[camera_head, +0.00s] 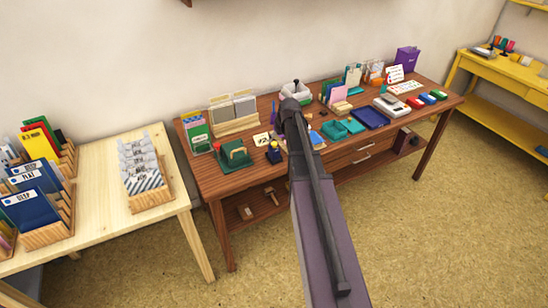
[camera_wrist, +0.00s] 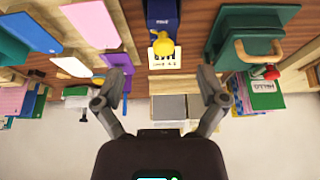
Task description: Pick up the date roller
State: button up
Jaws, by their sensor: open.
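My gripper (camera_wrist: 165,78) is open and empty in the wrist view, its two fingers spread apart. Just past the fingertips, near the middle, is a dark blue upright item with a yellow knob (camera_wrist: 162,43), and a small white card (camera_wrist: 165,61) with printed marks lies by it. In the head view the blue and yellow item (camera_head: 273,153) stands on the brown desk (camera_head: 225,184) near the card (camera_head: 262,140). I cannot tell surely which item is the date roller. My arm hides the gripper and part of the desk in the head view.
A green item with a wooden handle (camera_wrist: 258,48) is to the right of the fingers in the wrist view. Grey cards (camera_wrist: 170,108) stand between them. Inkpads, including a blue tray (camera_head: 370,117), crowd the desk's right half. A pale table (camera_head: 100,215) stands at left.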

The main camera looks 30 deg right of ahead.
aim_at(275, 147)
jog(key=shift+b+x, duration=1.8)
jog(key=shift+x, duration=0.45)
jog(key=shift+a+b+x, duration=0.15)
jog(key=shift+b+x, duration=1.05)
jog(key=shift+x, duration=0.1)
jog(key=shift+a+b+x, duration=0.1)
jog(key=shift+b+x, duration=1.1)
jog(key=shift+x, duration=0.1)
grip_shut()
